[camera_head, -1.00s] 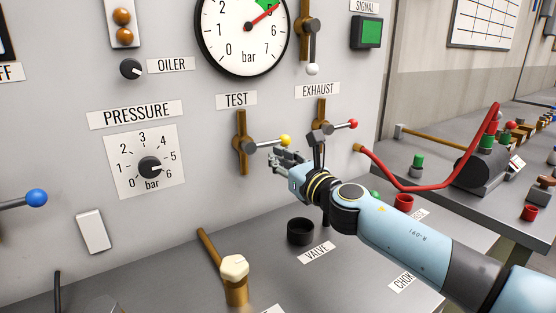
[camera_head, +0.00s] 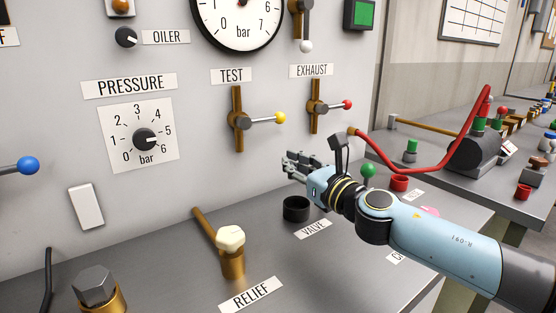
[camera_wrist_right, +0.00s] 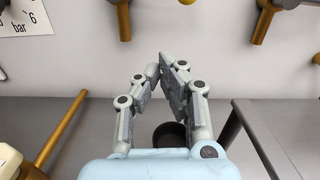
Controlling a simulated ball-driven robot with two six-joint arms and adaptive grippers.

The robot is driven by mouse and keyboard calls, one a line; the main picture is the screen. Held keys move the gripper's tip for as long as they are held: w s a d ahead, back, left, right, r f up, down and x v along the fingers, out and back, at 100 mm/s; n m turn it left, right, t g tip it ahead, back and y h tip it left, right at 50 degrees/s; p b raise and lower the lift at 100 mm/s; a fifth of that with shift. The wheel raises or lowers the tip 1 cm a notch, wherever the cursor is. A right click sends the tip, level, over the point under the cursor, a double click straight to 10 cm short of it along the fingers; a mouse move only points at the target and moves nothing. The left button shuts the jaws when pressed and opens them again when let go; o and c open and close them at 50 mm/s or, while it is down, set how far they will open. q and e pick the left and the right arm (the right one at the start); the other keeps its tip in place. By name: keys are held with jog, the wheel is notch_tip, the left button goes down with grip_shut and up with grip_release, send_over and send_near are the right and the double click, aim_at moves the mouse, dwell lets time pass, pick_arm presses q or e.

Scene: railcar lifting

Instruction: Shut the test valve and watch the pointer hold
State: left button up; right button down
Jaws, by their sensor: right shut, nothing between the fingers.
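The test valve (camera_head: 238,120) is a brass fitting on the grey panel under the TEST label. Its grey lever lies nearly level and points right, ending in a yellow knob (camera_head: 281,118). The valve's brass lower part also shows in the right wrist view (camera_wrist_right: 122,18). My right gripper (camera_head: 286,164) is shut and empty, below the yellow knob and apart from it. In the right wrist view its fingers (camera_wrist_right: 159,64) come together at the tips. The gauge (camera_head: 240,22) is cut off by the top edge, and its pointer is out of the picture. My left gripper is not in view.
The exhaust valve (camera_head: 316,106) with a red knob sits just right of the test valve. Below my right gripper a black cup (camera_head: 296,209) stands on the bench near the VALVE label. The relief valve (camera_head: 231,252) stands front left. A red hose (camera_head: 425,172) loops behind my arm.

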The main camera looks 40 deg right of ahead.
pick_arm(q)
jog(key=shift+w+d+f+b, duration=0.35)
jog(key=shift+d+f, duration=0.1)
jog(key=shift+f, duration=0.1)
pick_arm(e)
jog(key=s, duration=0.3)
jog(key=shift+s+a, duration=0.2)
jog(key=shift+s, duration=0.2)
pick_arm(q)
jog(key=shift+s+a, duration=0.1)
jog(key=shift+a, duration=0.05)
